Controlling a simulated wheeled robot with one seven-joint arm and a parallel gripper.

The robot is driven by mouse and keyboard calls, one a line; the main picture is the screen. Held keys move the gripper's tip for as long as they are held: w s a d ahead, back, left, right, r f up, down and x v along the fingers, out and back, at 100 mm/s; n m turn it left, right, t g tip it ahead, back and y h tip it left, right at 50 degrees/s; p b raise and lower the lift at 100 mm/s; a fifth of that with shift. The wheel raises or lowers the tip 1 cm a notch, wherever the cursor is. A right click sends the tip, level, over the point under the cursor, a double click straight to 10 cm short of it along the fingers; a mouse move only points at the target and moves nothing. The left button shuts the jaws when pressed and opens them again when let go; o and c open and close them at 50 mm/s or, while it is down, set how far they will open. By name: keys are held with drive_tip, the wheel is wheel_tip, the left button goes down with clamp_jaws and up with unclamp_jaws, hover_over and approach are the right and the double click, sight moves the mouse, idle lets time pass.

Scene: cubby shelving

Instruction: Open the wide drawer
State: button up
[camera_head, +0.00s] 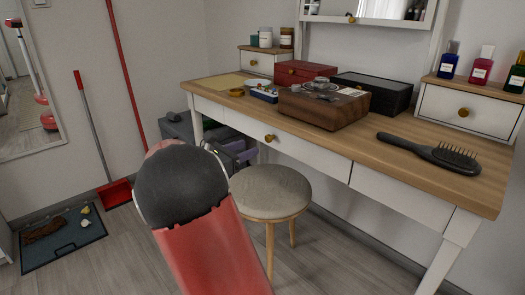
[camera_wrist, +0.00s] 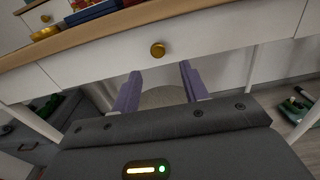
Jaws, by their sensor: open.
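The wide drawer (camera_head: 312,156) is the white middle front under the wooden tabletop of the dressing table, with a round brass knob (camera_head: 270,138). It looks closed, flush with the fronts beside it. In the wrist view the drawer front (camera_wrist: 215,42) spans the picture, and the knob (camera_wrist: 158,49) shows just beyond the fingertips, between them. My gripper (camera_wrist: 159,70) is open, its two purple fingers apart with nothing between them. It is apart from the knob, lower in the wrist picture. In the head view my arm hides most of the gripper.
A round stool (camera_head: 270,190) stands under and in front of the drawer, close to my arm. The tabletop (camera_head: 400,150) holds a brown box (camera_head: 325,108), a dark box (camera_head: 372,94), a hairbrush (camera_head: 430,152) and small items. A broom and dustpan (camera_head: 115,192) lean at the left wall.

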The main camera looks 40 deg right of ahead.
sight(267, 139)
drive_tip(key=d, duration=0.5)
drive_tip(key=w+d, duration=0.1)
drive_tip(key=d, duration=0.1)
drive_tip(key=shift+d, duration=0.4)
clamp_jaws()
